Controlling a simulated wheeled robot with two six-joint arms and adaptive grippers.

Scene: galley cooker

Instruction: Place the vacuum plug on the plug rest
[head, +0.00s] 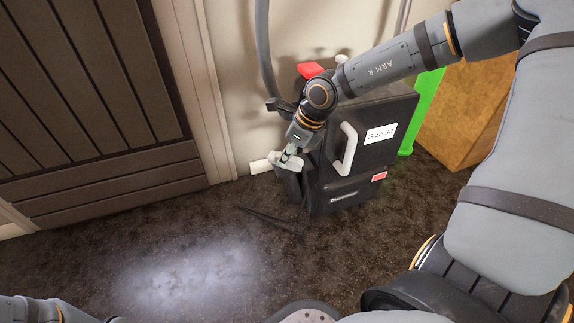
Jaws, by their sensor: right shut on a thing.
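My right gripper (287,162) reaches down in front of the left side of the black vacuum (345,185), with its pale fingers close to the vacuum's front left edge. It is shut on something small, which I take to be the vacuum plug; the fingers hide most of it. A thin black cord (272,219) runs from just below the gripper and lies in a loop on the carpet. I cannot make out the plug rest for certain. My left gripper is out of view; only part of my left arm shows at the bottom left.
The vacuum has a white handle (345,149), a white label (380,134) and a red part (310,70) on top. A grey hose (265,45) rises behind it. A green thing (427,105) and a brown box (470,112) stand right. The carpet (190,270) in front is clear.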

